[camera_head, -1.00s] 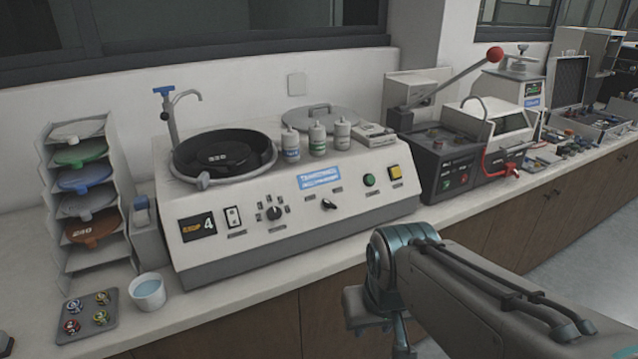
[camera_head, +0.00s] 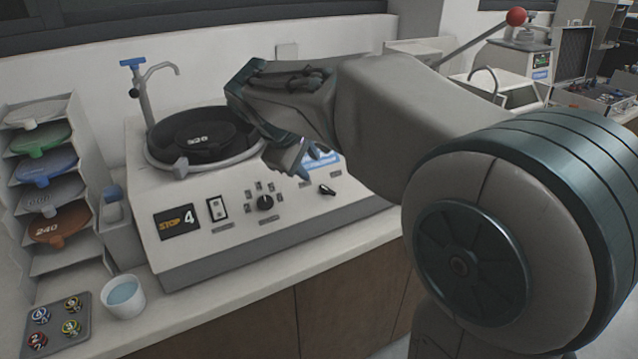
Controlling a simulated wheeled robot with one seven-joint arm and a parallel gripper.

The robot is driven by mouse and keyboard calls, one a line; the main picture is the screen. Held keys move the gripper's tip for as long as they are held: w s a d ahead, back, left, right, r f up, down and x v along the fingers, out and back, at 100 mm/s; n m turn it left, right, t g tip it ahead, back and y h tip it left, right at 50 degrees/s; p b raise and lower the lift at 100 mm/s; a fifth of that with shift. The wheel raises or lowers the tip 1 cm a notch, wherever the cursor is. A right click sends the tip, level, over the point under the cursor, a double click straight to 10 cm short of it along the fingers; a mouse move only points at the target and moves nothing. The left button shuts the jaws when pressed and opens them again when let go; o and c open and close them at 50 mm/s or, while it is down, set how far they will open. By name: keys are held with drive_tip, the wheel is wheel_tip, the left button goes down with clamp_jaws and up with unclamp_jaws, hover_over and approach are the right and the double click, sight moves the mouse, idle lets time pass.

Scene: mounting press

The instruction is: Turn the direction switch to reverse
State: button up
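The grinder-polisher's sloped front panel (camera_head: 290,213) faces me on the counter. A small black pointer knob (camera_head: 327,190) sits on its right part, apparently the direction switch, pointing toward the lower right; its label is too small to read. A larger round black selector knob (camera_head: 265,202) with several marks around it sits left of it. A rocker switch (camera_head: 216,209) is further left.
A black disc in a round bowl (camera_head: 198,140) and a tap (camera_head: 145,85) are on the machine's top left. A disc rack (camera_head: 88,160), a cup (camera_head: 123,296) and a tray (camera_head: 80,300) stand left.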

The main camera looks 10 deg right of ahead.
sight(327, 189)
drive_tip(key=x, duration=1.3)
drive_tip(key=shift+w+d+f, duration=0.2)
drive_tip(key=shift+w, duration=0.1)
clamp_jaws()
